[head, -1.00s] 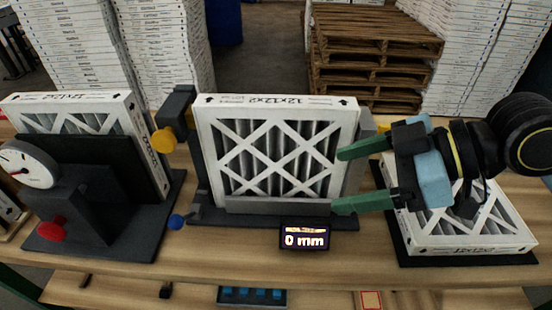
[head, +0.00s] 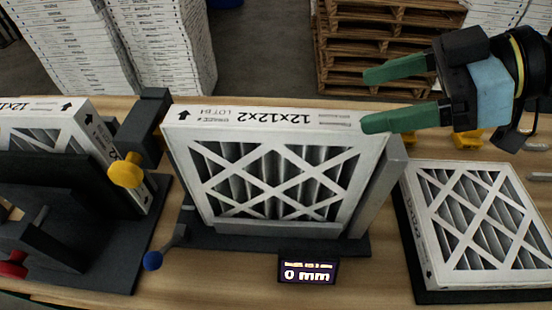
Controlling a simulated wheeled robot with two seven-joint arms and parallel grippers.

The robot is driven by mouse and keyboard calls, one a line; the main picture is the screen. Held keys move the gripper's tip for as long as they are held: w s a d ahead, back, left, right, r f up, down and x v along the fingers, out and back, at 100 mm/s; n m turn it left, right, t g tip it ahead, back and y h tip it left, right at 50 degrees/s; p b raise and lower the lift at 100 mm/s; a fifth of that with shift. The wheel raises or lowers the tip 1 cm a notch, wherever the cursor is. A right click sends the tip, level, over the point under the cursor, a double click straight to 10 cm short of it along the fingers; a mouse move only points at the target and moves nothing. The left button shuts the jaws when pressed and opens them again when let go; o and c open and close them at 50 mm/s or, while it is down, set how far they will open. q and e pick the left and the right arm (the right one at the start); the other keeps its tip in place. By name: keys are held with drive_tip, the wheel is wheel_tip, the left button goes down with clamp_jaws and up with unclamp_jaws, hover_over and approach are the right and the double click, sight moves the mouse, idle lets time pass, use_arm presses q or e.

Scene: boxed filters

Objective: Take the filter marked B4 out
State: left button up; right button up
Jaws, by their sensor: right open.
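A white-framed filter (head: 275,180) with a pleated, lattice face stands upright, tilted slightly, in a dark fixture (head: 215,240) at mid-picture. Its top edge carries upside-down print, 12x12x2 and a small lot mark that looks like B4. A grey plate (head: 380,185) stands along its right side. My right gripper (head: 372,98) is open and empty at the filter's top right corner. Its lower green finger overlaps that corner in the picture; I cannot tell if they touch. The upper finger is above and behind it. My left gripper is not in view.
A yellow knob (head: 127,172) on a dark post and a blue-ball lever (head: 152,260) are left of the filter. A display (head: 307,270) reads 0 mm in front. Another filter (head: 485,215) lies on a dark base at right. One more filter (head: 55,130) stands at left.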

sight(290, 119)
drive_tip(key=x, duration=0.4)
drive_tip(key=s+x, duration=0.1)
drive_tip(key=x, duration=0.1)
drive_tip(key=shift+w+a+f, duration=0.1)
drive_tip(key=shift+a, duration=0.35)
drive_tip(key=shift+a+f, duration=0.25)
drive_tip(key=shift+a, duration=0.25)
drive_tip(key=x, duration=0.3)
drive_tip(key=shift+w+a+f, duration=0.1)
drive_tip(key=shift+w+a, duration=0.15)
drive_tip(key=shift+a, duration=0.15)
drive_tip(key=shift+a+f, duration=0.2)
drive_tip(key=shift+a, duration=0.1)
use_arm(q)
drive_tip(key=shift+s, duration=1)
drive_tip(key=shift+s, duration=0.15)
use_arm(e)
drive_tip(key=shift+c, duration=1.3)
drive_tip(key=c, duration=1.3)
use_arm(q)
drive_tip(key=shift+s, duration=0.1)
use_arm(e)
drive_tip(key=shift+w, duration=0.1)
